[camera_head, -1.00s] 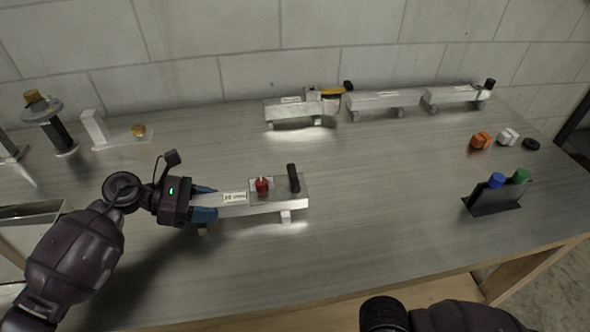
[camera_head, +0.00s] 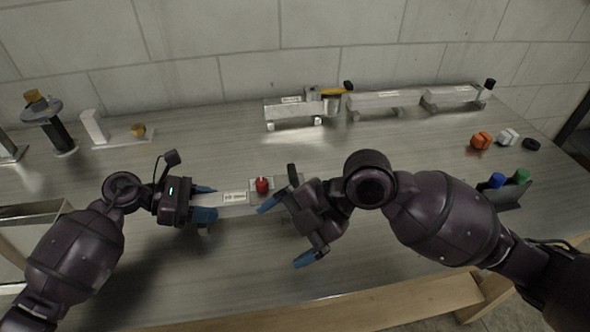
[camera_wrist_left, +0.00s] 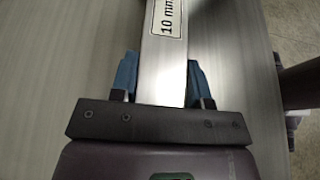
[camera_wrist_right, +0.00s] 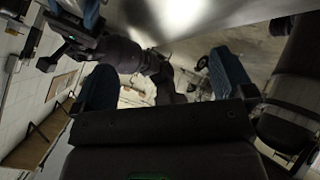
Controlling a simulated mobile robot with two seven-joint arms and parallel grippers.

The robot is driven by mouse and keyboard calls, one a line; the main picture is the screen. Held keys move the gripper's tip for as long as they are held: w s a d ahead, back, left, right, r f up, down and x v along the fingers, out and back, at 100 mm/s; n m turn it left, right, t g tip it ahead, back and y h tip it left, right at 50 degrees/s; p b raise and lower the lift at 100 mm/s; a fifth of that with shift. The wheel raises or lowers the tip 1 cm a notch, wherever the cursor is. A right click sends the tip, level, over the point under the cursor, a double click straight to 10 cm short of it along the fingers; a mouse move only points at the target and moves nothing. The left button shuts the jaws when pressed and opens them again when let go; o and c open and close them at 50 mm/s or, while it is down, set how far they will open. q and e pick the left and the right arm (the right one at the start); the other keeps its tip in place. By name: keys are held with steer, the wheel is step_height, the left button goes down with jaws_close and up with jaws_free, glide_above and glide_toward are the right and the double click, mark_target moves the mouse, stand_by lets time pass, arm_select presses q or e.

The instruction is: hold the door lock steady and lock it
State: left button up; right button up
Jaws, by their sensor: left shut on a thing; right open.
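The door lock (camera_head: 236,197) is a pale aluminium bar with a label, a red knob (camera_head: 262,185) and a black upright handle (camera_head: 292,176) near its right end. My left gripper (camera_head: 204,203) is shut on the bar's left end. The left wrist view shows the blue fingers (camera_wrist_left: 160,78) on both sides of the bar (camera_wrist_left: 164,60). My right gripper (camera_head: 285,232) is open and empty. It is in front of the lock's right end, with one fingertip close to the red knob; I cannot tell whether it touches. It hides part of that end.
Orange (camera_head: 481,140) and white (camera_head: 508,137) small parts lie at the right, above a dark holder with blue and green caps (camera_head: 497,180). The table's middle behind the lock is clear.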

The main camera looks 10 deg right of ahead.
steer(key=w+r+m+t+y, duration=0.2)
steer(key=w+r+m+t, duration=0.1)
steer(key=w+r, duration=0.45)
steer(key=m+g+h, duration=0.3)
steer(key=m+h, duration=0.3)
steer(key=h, duration=0.1)
glide_toward(293, 174)
steer(key=x, duration=0.9)
steer(key=shift+f, duration=0.1)
steer(key=shift+c, duration=0.3)
steer(key=c, duration=0.8)
